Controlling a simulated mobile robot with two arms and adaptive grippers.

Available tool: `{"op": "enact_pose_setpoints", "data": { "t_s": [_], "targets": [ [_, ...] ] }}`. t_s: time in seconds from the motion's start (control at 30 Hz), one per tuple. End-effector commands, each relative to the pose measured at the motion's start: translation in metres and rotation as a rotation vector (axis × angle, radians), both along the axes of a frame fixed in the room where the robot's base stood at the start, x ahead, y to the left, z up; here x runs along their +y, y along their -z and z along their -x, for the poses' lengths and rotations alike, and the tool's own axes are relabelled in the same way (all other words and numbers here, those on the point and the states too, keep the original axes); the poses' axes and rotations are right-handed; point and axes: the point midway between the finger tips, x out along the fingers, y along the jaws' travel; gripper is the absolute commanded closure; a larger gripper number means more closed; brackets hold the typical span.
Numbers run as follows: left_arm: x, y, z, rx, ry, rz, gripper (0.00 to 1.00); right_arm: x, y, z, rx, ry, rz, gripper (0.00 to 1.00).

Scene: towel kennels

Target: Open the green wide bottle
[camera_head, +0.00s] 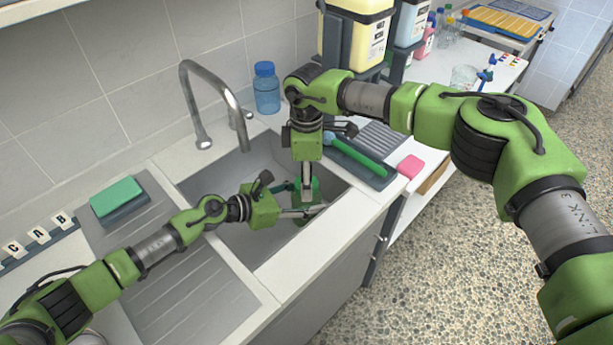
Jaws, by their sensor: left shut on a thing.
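The green wide bottle (314,194) shows as a small dark green shape over the grey sink (219,182), mostly hidden by my grippers. My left gripper (304,212) reaches in from the left, low over the sink, and is shut on the bottle from the side. My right gripper (307,180) points down from above at the bottle's top. Its fingers overlap the green shape, and I cannot tell whether they are closed on a cap. The cap cannot be made out.
A curved tap (215,88) stands behind the sink. A blue-capped bottle (266,92) stands at the sink's back edge. A green sponge (116,197) lies on a holder at left. A green-handled brush (358,157) and pink sponge (411,167) lie at right. Yellow (362,40) and pale containers stand behind.

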Motion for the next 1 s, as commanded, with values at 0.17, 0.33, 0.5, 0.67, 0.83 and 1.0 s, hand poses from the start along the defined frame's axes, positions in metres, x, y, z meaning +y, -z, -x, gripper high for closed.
{"op": "enact_pose_setpoints", "data": {
  "t_s": [0.17,0.33,0.5,0.67,0.83,1.0],
  "targets": [
    [0.0004,0.0021,0.0011,0.004,0.0,-0.002,1.0,-0.0001,0.0,0.0,0.0,0.0,0.0,0.87],
    [0.0003,0.0022,0.0011,0.004,0.001,-0.002,1.0,-0.0001,-0.0001,0.0,0.0,-0.014,0.0,0.88],
    [0.0003,0.0023,0.0011,0.004,0.001,-0.002,1.0,-0.0002,-0.0001,0.0001,0.001,-0.192,0.0,0.88],
    [0.0003,0.0023,0.0011,0.004,0.001,-0.002,1.0,-0.0002,-0.0001,0.0,0.001,-0.479,0.0,0.88],
    [0.0003,0.0023,0.0012,0.004,0.001,-0.002,1.0,-0.0001,-0.0002,0.0,0.002,-0.784,-0.001,0.88],
    [0.0003,0.0023,0.0012,0.004,0.001,-0.002,1.0,0.0002,-0.0007,-0.0003,0.001,-1.09,-0.002,0.88]
  ]
}}
